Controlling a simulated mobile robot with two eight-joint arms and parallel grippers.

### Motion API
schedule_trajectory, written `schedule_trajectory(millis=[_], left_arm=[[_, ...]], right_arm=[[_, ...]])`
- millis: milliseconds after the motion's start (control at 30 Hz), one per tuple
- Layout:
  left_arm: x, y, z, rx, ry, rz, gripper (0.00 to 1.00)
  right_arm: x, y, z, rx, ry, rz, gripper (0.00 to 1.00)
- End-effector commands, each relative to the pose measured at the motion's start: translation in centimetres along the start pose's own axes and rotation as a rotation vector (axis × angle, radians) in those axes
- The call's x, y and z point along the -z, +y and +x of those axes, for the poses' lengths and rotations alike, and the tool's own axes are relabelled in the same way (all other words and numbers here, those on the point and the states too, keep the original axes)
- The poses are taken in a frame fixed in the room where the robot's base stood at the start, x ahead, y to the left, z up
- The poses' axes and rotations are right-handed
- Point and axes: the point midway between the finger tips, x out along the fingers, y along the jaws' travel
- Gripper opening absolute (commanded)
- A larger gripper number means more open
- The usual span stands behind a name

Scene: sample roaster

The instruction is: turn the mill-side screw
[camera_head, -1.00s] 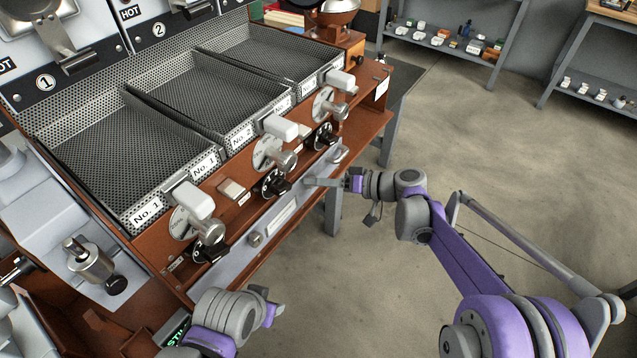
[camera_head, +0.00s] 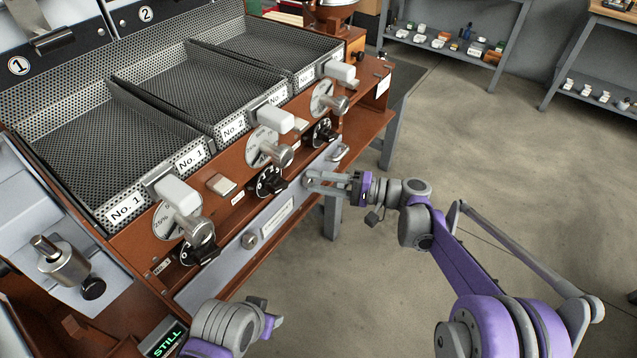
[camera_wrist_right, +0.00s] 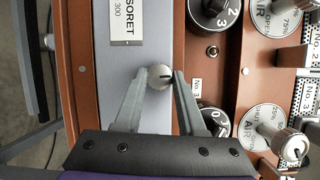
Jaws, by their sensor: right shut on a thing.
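The mill-side screw is a round, slotted metal head on the pale front panel (camera_head: 228,264), at the panel's end nearer the mill (camera_head: 333,14). In the right wrist view the screw (camera_wrist_right: 160,77) sits between my fingertips, its slot showing as a dark line. My right gripper (camera_head: 311,180) is shut on this screw and largely covers it in the head view. A second similar screw (camera_head: 250,240) is at the near end of the panel label. My left gripper (camera_head: 270,314) is low in the head view, apart from the panel; its jaw opening is unclear.
Black numbered dials (camera_head: 269,181) and metal-knobbed levers (camera_head: 276,150) stick out just above the panel. Perforated trays (camera_head: 180,90) lie behind them. The floor right of the cabinet is open, with grey shelves (camera_head: 450,44) at the back.

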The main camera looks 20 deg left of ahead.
Motion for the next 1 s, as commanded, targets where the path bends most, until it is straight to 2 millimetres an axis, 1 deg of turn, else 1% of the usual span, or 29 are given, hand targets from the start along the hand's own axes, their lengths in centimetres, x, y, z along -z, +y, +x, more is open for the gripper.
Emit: schedule_trajectory(millis=[300,733,767,900,1000], left_arm=[[-0.13,0.0,0.52,0.0,-0.002,0.0,0.49],[-0.13,0.0,0.53,0.0,-0.002,0.0,0.49],[-0.13,0.0,0.53,0.0,-0.002,0.0,0.49],[-0.14,0.0,0.53,0.0,-0.002,0.0,0.49],[-0.14,0.0,0.53,0.0,-0.002,0.0,0.49]], right_arm=[[0.03,0.12,-0.03,0.031,-0.003,0.074,0.0],[0.01,0.09,-0.02,0.034,-0.003,0.082,0.0],[0.01,0.09,-0.02,0.034,-0.003,0.081,0.43],[0.0,0.09,-0.01,0.034,-0.003,0.081,0.68],[0.0,0.08,-0.01,0.034,-0.003,0.081,0.69]])
